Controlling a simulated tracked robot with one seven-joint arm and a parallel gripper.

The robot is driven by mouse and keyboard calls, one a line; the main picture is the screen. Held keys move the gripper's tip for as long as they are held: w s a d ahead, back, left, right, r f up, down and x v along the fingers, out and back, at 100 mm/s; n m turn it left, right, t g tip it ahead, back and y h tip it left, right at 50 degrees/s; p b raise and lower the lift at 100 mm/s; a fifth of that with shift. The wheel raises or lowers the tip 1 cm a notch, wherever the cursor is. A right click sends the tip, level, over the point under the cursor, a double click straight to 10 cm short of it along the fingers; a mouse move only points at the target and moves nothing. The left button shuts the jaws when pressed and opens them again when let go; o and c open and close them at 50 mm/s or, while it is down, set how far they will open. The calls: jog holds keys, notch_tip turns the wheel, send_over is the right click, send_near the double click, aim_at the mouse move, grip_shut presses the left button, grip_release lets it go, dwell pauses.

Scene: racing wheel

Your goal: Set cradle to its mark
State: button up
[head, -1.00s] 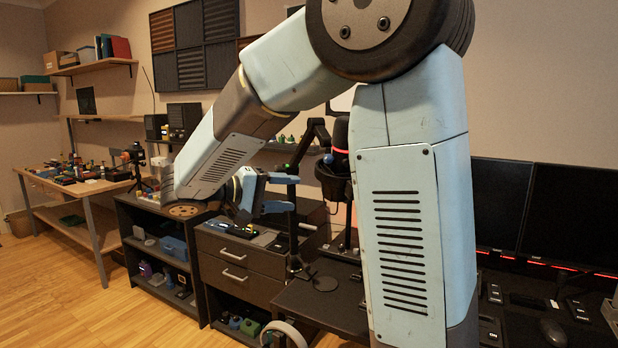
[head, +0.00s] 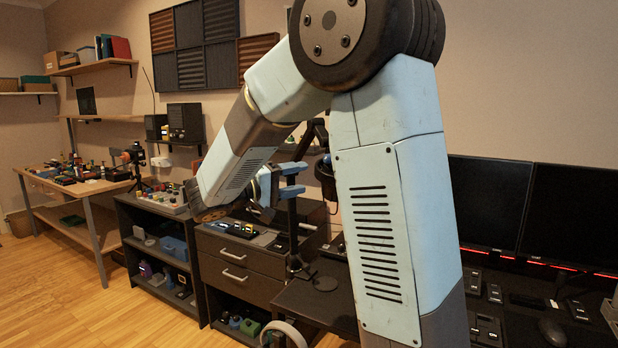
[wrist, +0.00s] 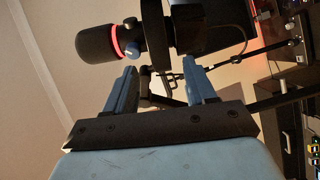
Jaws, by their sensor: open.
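My gripper (head: 293,179) is open, its two blue fingers pointing right toward the dark microphone holder (head: 325,180), which is partly hidden behind my arm. In the wrist view the fingers of my gripper (wrist: 160,75) are apart, with nothing clearly held between them. Beyond them is a black microphone (wrist: 97,45) with a glowing red ring. A dark round holder (wrist: 188,25) sits beside it; this may be the cradle, but I cannot tell for sure. A thin dark boom with a joint runs behind the fingertips. No mark for the cradle can be made out.
A dark drawer cabinet (head: 235,268) stands below my gripper. Two monitors (head: 570,215) stand at the right. Shelving (head: 150,245) and a cluttered workbench (head: 40,180) are at the left.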

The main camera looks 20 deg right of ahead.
aim_at(317, 175)
jog(key=shift+w+d+r, duration=0.1)
jog(key=shift+w+d, duration=0.1)
jog(key=shift+d, duration=0.85)
jog(key=shift+w+d, duration=0.2)
jog(key=shift+d, duration=0.85)
jog(key=shift+c, duration=0.4)
grip_shut()
